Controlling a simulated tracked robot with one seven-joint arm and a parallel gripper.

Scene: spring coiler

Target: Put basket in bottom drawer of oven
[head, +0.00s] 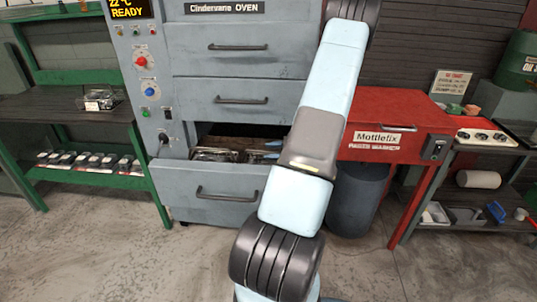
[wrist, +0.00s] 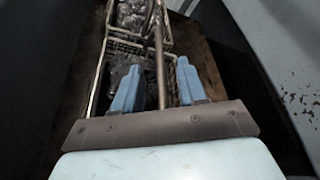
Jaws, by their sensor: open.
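The grey oven (head: 237,95) has its bottom drawer (head: 205,192) pulled open. A wire basket (wrist: 92,100) with dark, shiny contents sits on the brown drawer floor (wrist: 205,65), below my gripper (wrist: 156,75). My gripper is open, one blue finger on each side of a bar that looks like the basket's handle (wrist: 159,50); I cannot tell if they touch. A second wire basket (wrist: 112,33) lies beyond it, and a basket also shows in the head view at the drawer's left (head: 213,154). My gripper in the head view (head: 266,154) is partly hidden behind my arm.
Two closed drawers (head: 237,47) are above the open one. A red Mottlefix machine (head: 385,105) stands right of the oven, with a grey bin (head: 357,200) under it. Green shelving (head: 85,180) with small trays is at left. The floor in front is clear.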

